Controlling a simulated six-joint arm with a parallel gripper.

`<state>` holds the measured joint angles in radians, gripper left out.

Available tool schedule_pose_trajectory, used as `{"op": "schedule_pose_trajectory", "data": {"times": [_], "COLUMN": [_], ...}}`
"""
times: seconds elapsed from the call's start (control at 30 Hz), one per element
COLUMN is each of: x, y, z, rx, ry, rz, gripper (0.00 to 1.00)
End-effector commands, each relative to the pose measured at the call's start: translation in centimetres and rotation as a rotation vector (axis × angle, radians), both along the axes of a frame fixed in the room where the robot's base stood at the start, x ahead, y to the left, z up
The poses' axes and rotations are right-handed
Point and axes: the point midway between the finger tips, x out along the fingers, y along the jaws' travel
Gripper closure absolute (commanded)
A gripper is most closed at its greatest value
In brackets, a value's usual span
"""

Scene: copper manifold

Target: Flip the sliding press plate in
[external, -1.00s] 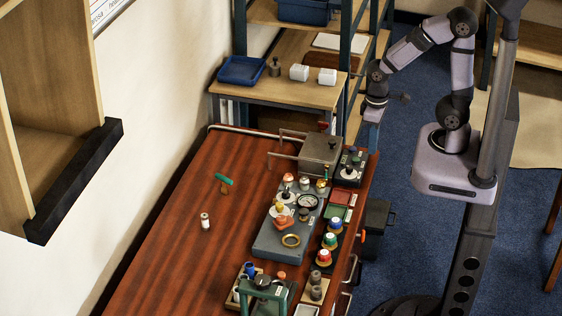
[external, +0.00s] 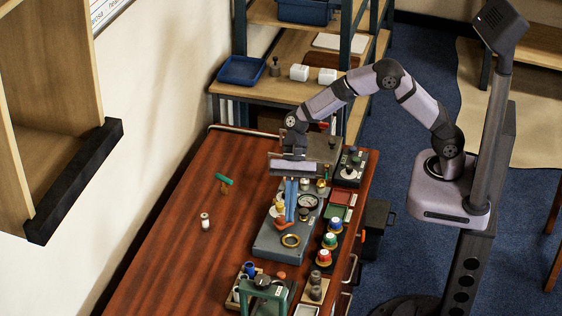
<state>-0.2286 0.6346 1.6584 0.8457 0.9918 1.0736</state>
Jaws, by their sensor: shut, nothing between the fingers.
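My gripper (external: 291,218) points down over the grey manifold block (external: 267,240), its two blue fingers shut together with nothing between them. The fingertips are close to an orange fitting (external: 281,225) on the block; I cannot tell whether they touch it. The block also carries a round gauge (external: 308,201) and a brass ring (external: 291,241). At the front stands a press with a dark green frame (external: 262,291). I cannot make out its sliding plate clearly at this size.
Red, green and blue capped parts (external: 323,257) stand right of the block. Red and green trays (external: 340,197) lie behind them. A grey box (external: 322,148) stands at the back. A white spool (external: 205,221) and a green item (external: 224,180) lie left, with clear table around.

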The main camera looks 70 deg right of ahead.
Motion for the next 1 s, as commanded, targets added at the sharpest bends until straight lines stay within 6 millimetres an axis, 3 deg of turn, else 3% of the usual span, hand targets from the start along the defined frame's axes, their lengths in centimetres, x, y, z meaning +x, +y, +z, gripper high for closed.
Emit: {"op": "schedule_pose_trajectory", "data": {"times": [0.67, 1.0], "x": [0.3, -0.3], "y": [1.3, 4.3], "z": [-0.8, -4.6], "rx": [0.017, 0.015], "ry": [0.026, 0.027], "rz": [-0.028, -0.025], "gripper": [1.00, 1.00]}}
